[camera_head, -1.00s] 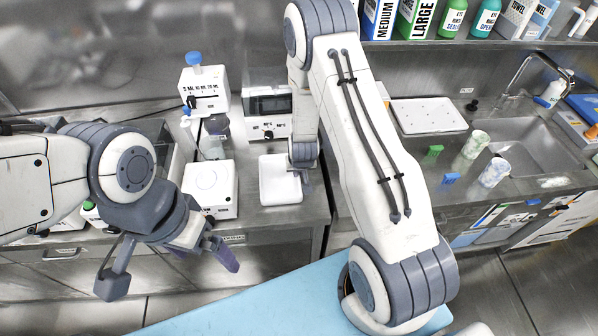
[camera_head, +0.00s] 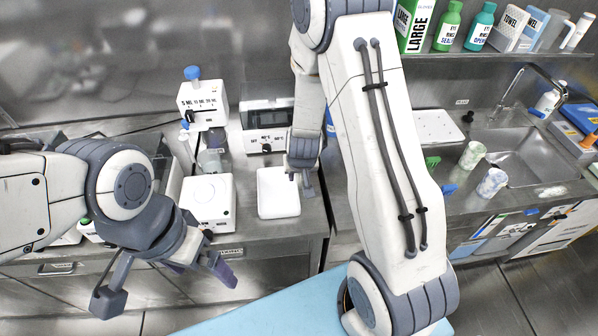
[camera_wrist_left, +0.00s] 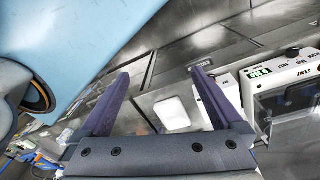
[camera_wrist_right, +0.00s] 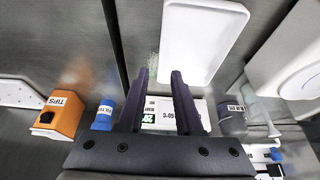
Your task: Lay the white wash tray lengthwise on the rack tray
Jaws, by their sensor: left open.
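The white wash tray (camera_head: 278,193), a shallow rectangular tray, lies flat on the left counter near its right end. My right gripper (camera_head: 306,185) is above the tray's right edge, its fingers apart. In the right wrist view the tray (camera_wrist_right: 203,40) lies beyond the right gripper (camera_wrist_right: 159,75), one corner showing between the fingertips; I cannot tell if they touch it. A flat white tray with holes (camera_head: 437,127), likely the rack tray, lies left of the sink, partly hidden by my right arm. My left gripper (camera_head: 165,280) is open and empty in front of the left counter.
A white square device (camera_head: 208,203) stands left of the wash tray, and a boxy instrument (camera_head: 266,125) behind it. A gap (camera_head: 327,235) separates the two counters. Patterned cups (camera_head: 491,182) and green and blue clips (camera_head: 432,162) stand before the sink (camera_head: 525,155).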

